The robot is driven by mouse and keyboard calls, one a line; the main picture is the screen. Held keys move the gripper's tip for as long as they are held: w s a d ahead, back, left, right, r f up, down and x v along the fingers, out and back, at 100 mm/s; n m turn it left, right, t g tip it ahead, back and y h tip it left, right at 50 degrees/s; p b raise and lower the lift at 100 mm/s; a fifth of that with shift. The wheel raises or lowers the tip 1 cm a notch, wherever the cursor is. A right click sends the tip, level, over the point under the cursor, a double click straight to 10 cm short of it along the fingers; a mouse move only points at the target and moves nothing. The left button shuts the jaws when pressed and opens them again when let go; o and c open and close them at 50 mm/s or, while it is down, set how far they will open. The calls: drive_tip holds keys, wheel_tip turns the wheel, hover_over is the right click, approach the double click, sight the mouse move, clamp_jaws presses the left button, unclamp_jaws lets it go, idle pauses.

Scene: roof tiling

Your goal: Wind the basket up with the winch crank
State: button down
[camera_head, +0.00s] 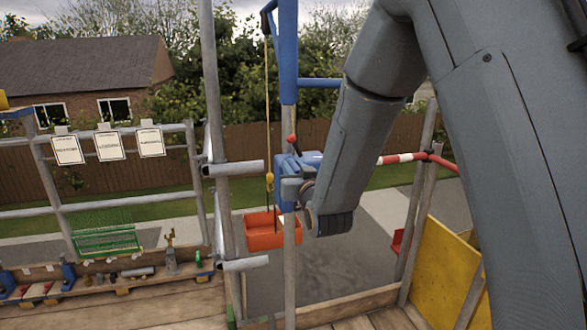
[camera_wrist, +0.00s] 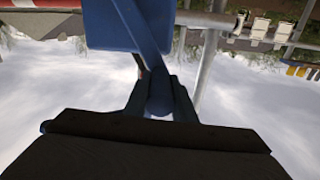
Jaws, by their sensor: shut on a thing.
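The blue winch (camera_head: 311,158) is mounted on the upright post, partly hidden behind my arm. The orange-red basket (camera_head: 262,236) hangs upright on a yellow rope (camera_head: 267,120) below the winch, left of the post, above the grey ground. Its contents cannot be made out.
Scaffold poles (camera_head: 217,120) stand just left of the rope. A red-and-white barrier bar (camera_head: 400,158) and a yellow board (camera_head: 441,268) are to the right. A green wire basket (camera_head: 106,238) and a plank shelf with tools (camera_head: 110,285) are at left.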

drive_tip(key=shift+w+d+r+b, duration=0.15)
drive_tip(key=shift+d+r+b, duration=0.15)
drive_tip(key=shift+d+b, duration=0.15)
drive_tip(key=c, duration=1.5)
unclamp_jaws()
drive_tip(key=shift+d, duration=0.15)
drive_tip(key=b+v, duration=0.2)
drive_tip(key=v, duration=0.6)
